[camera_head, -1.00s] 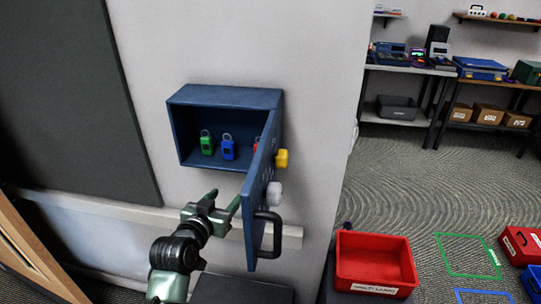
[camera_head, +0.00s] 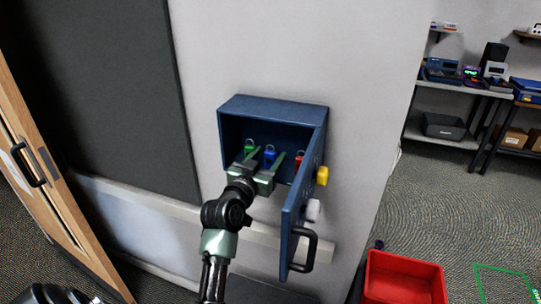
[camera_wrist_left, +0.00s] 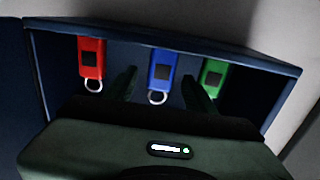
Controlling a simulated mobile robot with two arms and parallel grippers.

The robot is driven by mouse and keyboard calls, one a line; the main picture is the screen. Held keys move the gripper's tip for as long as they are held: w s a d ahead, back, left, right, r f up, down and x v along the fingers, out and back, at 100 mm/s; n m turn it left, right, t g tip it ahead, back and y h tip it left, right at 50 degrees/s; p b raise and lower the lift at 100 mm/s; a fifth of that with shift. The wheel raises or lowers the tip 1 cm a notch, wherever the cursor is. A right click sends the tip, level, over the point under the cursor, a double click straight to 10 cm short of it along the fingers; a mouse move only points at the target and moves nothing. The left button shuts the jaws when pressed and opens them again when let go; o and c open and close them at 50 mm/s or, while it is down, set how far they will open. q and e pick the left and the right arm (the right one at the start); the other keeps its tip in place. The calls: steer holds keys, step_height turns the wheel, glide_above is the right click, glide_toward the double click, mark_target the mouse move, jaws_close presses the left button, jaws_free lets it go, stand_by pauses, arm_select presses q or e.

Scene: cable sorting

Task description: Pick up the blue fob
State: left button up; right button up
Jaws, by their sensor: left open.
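The blue fob (camera_head: 269,155) hangs in the open wall box (camera_head: 270,108), between a green fob (camera_head: 250,150) on its left and a red fob (camera_head: 299,161) on its right. My left gripper (camera_head: 263,160) is at the box's opening, open, with its fingers pointing in. In the left wrist view the blue fob (camera_wrist_left: 162,70) shows between and beyond the two fingertips of my left gripper (camera_wrist_left: 158,86), with its ring toward the gripper. The red fob (camera_wrist_left: 92,60) and the green fob (camera_wrist_left: 213,75) lie outside the fingers. My right gripper is not in view.
The box's blue door (camera_head: 300,205) stands open on the right, with a black handle (camera_head: 304,250), a yellow knob (camera_head: 322,176) and a white knob (camera_head: 313,210). A red bin (camera_head: 404,280) is on the floor at the lower right. A wooden door (camera_head: 40,160) stands at the left.

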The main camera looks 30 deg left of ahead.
arm_select(q)
steer(key=shift+w+a, duration=0.1)
steer(key=shift+w, duration=0.55)
jaws_close()
steer(key=shift+s, duration=0.1)
